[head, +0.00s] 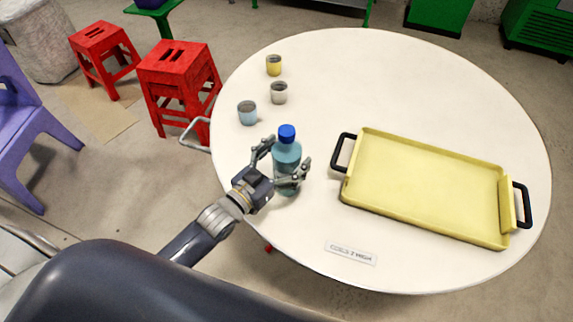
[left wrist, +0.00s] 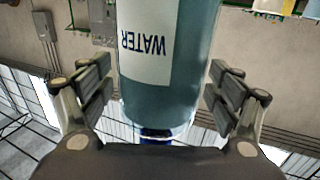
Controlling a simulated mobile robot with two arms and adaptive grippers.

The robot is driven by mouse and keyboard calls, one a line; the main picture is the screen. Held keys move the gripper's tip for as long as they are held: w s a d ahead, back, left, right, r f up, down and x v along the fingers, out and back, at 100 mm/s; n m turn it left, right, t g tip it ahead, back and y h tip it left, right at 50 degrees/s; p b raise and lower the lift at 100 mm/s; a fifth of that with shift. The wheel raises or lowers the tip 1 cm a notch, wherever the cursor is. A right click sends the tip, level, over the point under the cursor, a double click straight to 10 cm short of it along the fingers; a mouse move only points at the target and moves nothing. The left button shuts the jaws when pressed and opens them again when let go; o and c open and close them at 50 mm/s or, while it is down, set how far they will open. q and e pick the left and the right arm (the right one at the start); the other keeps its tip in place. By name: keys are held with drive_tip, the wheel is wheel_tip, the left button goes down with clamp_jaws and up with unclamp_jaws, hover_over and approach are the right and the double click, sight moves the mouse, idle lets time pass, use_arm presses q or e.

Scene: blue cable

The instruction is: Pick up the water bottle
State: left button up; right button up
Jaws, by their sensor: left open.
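The water bottle (head: 287,157) stands upright near the left front part of the round white table (head: 310,240). It is blue-teal with a blue cap. In the left wrist view the bottle (left wrist: 168,60) appears upside down with its WATER label facing the camera. My left gripper (head: 279,162) is open, with one finger on each side of the bottle. In the left wrist view a gap shows between the bottle and each finger of the left gripper (left wrist: 163,92). My right gripper is not in view.
A yellow tray (head: 425,185) with black handles lies right of the bottle. A blue cup (head: 248,113), a grey cup (head: 279,93) and a yellow cup (head: 274,65) stand behind it. A small label plate (head: 350,252) lies near the front edge. Red stools (head: 178,80) stand left of the table.

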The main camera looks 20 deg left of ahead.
use_arm(q)
drive_tip(key=c, duration=1.7)
drive_tip(key=shift+r, duration=0.2)
drive_tip(key=shift+c, duration=0.7)
